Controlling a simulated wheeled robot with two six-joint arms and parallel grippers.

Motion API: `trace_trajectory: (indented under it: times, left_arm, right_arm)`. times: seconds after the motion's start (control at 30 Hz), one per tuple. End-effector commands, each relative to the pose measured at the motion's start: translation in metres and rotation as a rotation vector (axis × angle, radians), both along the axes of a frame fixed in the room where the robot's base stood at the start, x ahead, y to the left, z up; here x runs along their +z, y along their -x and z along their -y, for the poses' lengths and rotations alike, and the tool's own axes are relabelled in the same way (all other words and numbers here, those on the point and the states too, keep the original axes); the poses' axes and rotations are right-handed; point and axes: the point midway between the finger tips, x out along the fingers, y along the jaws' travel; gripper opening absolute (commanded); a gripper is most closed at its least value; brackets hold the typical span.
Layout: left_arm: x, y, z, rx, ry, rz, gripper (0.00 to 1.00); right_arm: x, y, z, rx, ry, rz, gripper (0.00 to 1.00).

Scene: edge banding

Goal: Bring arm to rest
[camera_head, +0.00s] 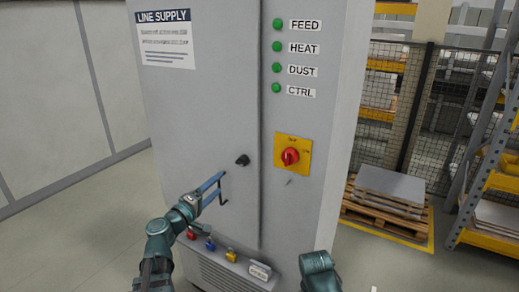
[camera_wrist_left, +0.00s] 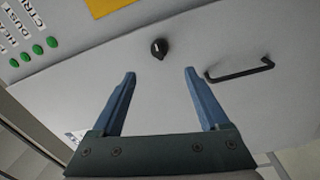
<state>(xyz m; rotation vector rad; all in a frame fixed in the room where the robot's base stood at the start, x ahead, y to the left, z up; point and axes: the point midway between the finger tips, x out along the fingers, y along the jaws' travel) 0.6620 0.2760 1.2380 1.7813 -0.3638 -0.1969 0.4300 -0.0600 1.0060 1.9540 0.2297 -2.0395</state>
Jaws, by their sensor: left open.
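My left gripper (camera_head: 224,181) is in front of the grey cabinet door (camera_head: 205,120). Its two blue fingers are spread apart with nothing between them; the left wrist view shows the same open gap (camera_wrist_left: 160,73). A black knob (camera_head: 243,160) is on the door, beyond the fingertips; it also shows in the left wrist view (camera_wrist_left: 159,48). A black bar handle (camera_wrist_left: 240,69) is beside one finger, apart from it in that view. My right arm shows only as a dark green link at the bottom of the head view; its gripper is not seen.
The cabinet has green lamps (camera_head: 277,46) and a red rotary switch (camera_head: 290,156) on a yellow plate. Red (camera_head: 191,234), blue (camera_head: 210,244) and yellow (camera_head: 231,255) padlocks are along its lower front. A loaded pallet (camera_head: 385,207) and shelving (camera_head: 480,130) are at right. Floor at left is clear.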

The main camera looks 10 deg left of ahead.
Motion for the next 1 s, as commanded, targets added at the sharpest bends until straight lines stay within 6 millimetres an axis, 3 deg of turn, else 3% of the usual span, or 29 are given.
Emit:
trace_trajectory:
  times: [0.13,0.27,0.4,0.5,0.6,0.7,0.83,1.0]
  left_arm:
    - [-0.017,0.003,0.044,-0.104,-0.083,-0.047,0.78]
    - [-0.056,0.019,0.12,-0.305,-0.253,-0.149,0.78]
    - [-0.114,0.06,0.196,-0.552,-0.49,-0.304,0.78]
    - [-0.157,0.099,0.232,-0.716,-0.683,-0.433,0.78]
    - [-0.193,0.14,0.249,-0.847,-0.884,-0.569,0.78]
    - [-0.219,0.175,0.25,-0.935,-1.082,-0.703,0.78]
    - [-0.235,0.207,0.238,-0.984,-1.303,-0.85,0.78]
    - [-0.238,0.227,0.223,-0.981,-1.486,-0.969,0.78]
  right_arm:
    - [0.0,0.0,0.0,0.0,0.0,0.0,0.5]
    - [-0.001,0.0,0.0,0.0,0.0,0.0,0.5]
    - [-0.002,0.0,0.0,0.0,0.0,0.0,0.5]
    - [-0.003,0.0,0.0,0.0,0.0,0.0,0.5]
    - [-0.003,0.0,0.0,0.0,0.0,0.0,0.5]
    - [-0.004,0.0,0.0,0.0,0.0,0.0,0.5]
    - [-0.004,0.0,0.0,0.0,0.0,0.0,0.5]
    - [-0.005,0.0,0.0,0.0,0.0,0.0,0.5]
